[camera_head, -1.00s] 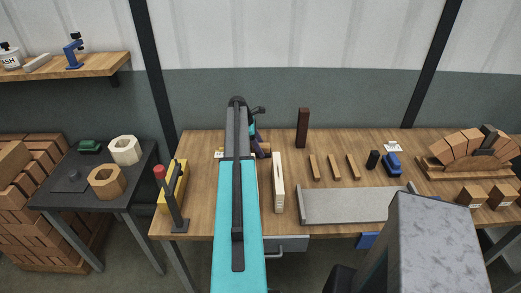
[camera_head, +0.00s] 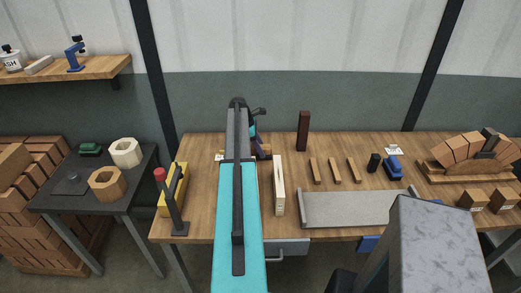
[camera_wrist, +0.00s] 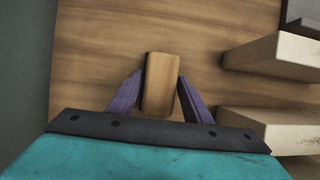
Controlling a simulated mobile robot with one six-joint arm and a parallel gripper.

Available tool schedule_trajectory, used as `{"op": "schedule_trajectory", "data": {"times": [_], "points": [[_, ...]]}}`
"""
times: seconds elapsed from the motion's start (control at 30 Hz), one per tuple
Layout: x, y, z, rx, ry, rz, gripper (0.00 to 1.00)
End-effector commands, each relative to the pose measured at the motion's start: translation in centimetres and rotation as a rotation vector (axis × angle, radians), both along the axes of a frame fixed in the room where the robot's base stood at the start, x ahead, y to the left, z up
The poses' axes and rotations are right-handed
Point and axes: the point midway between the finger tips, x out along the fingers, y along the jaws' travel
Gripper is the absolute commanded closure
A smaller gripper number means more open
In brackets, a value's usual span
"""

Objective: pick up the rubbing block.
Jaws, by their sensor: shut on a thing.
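The rubbing block, as far as I can tell, is the tan, rounded block (camera_wrist: 160,84) upright in the wrist view. It sits between the purple fingers of my gripper (camera_wrist: 161,97), which are shut on it from both sides. In the head view my gripper (camera_head: 262,151) is over the back left of the workbench, mostly hidden by my arm. Only a bit of brown shows between the fingers there. Whether the block is clear of the bench top I cannot tell.
A pale wooden frame (camera_head: 279,187) stands close right of my gripper; its bars also show in the wrist view (camera_wrist: 268,57). A dark upright block (camera_head: 303,131) is behind. A yellow tool with a red knob (camera_head: 168,200) stands left. Wooden strips and a grey tray (camera_head: 350,208) lie right.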

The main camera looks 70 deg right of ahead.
Motion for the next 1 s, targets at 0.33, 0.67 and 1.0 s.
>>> {"op": "schedule_trajectory", "data": {"times": [0.33, 0.67, 1.0], "points": [[0.0, -0.1, 4.0, -0.003, -0.001, -0.001, 0.86], [0.0, -0.1, 8.2, -0.002, -0.001, 0.0, 0.86], [0.0, 0.0, 9.7, -0.001, 0.0, 0.0, 0.86]]}}
